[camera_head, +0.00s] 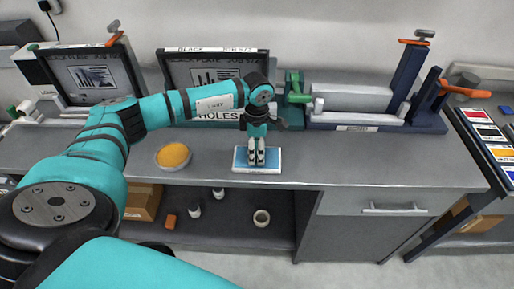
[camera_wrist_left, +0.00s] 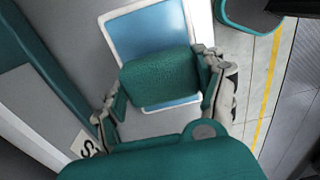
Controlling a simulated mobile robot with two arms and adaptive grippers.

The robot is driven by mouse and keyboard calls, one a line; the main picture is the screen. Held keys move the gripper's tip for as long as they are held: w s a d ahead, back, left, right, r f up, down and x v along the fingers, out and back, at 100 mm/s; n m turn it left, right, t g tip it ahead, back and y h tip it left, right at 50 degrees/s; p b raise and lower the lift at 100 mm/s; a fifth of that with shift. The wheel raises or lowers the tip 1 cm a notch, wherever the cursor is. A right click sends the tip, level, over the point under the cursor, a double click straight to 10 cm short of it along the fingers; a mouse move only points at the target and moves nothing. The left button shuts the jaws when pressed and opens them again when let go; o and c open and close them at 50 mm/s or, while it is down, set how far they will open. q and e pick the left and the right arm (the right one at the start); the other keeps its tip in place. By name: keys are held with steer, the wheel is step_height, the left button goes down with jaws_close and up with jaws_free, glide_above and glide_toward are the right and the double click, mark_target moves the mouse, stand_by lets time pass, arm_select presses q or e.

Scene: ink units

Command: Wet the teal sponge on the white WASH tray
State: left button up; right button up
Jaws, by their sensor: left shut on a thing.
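The white WASH tray (camera_head: 238,165) lies near the bench's front edge with a blue, water-like surface. It also shows in the left wrist view (camera_wrist_left: 150,30). My left gripper (camera_head: 257,162) points down over the tray. In the left wrist view my left gripper (camera_wrist_left: 163,92) is shut on the teal sponge (camera_wrist_left: 160,76), with a finger at each side. The sponge covers the middle of the tray in that view. I cannot tell whether it touches the blue surface. In the head view the sponge cannot be made out behind the fingers. My right gripper is not in view.
A round dish with orange contents (camera_head: 173,156) stands left of the tray. Behind are two dark framed panels (camera_head: 95,75) and a grey roller press (camera_head: 350,105). A rack of colour cards (camera_head: 490,135) stands at right. The bench right of the tray is clear.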

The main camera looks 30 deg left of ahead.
arm_select(q)
steer(key=shift+f, duration=0.3)
steer(key=shift+f+b, duration=0.1)
steer(key=shift+b, duration=0.35)
stand_by(0.8)
stand_by(0.4)
steer(key=shift+r+p, duration=0.7)
steer(key=shift+r, duration=0.45)
steer(key=shift+r+p, duration=1.3)
steer(key=shift+r, duration=1.15)
